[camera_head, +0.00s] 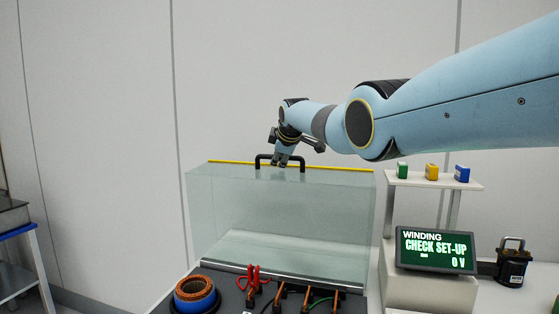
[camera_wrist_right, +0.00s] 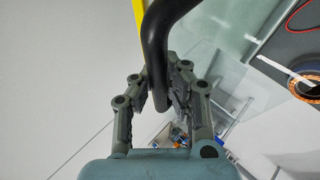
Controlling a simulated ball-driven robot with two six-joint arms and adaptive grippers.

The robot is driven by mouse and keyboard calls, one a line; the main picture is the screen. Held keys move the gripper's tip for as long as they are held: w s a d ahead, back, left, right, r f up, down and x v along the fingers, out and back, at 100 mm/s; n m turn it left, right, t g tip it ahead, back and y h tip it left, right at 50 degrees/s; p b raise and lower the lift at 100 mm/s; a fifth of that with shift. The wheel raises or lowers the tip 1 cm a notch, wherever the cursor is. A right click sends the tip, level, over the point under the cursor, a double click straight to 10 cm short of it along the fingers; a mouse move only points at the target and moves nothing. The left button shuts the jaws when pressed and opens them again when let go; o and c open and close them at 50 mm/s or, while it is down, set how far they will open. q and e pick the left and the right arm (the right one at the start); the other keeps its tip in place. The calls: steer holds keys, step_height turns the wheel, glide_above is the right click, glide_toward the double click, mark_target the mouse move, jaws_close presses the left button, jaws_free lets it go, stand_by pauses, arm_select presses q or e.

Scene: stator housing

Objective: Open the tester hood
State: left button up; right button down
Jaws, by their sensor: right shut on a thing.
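The tester hood (camera_head: 280,215) is a clear box with a yellow strip (camera_head: 225,162) along its top edge. It stands at the back of the bench and looks lowered. A black handle (camera_head: 265,157) sits on its top edge. My right gripper (camera_head: 283,162) is at the handle and shut on it. In the right wrist view the black handle (camera_wrist_right: 155,50) runs between the fingers of the right gripper (camera_wrist_right: 165,95). The yellow strip shows behind it. My left gripper is not in view.
A stator with copper winding (camera_head: 195,293) sits front left, near red clips (camera_head: 252,283). A tester screen (camera_head: 434,250) reads "WINDING CHECK SET-UP 0 V". A shelf (camera_head: 410,181) with several small coloured blocks stands behind it. A black device (camera_head: 513,265) is at the right.

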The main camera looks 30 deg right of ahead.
steer(key=shift+w+r, duration=0.1)
steer(key=shift+r, duration=0.2)
steer(key=c, duration=1.4)
jaws_free()
steer(key=shift+f, duration=0.15)
steer(key=shift+s, duration=0.25)
steer(key=v, duration=1.2)
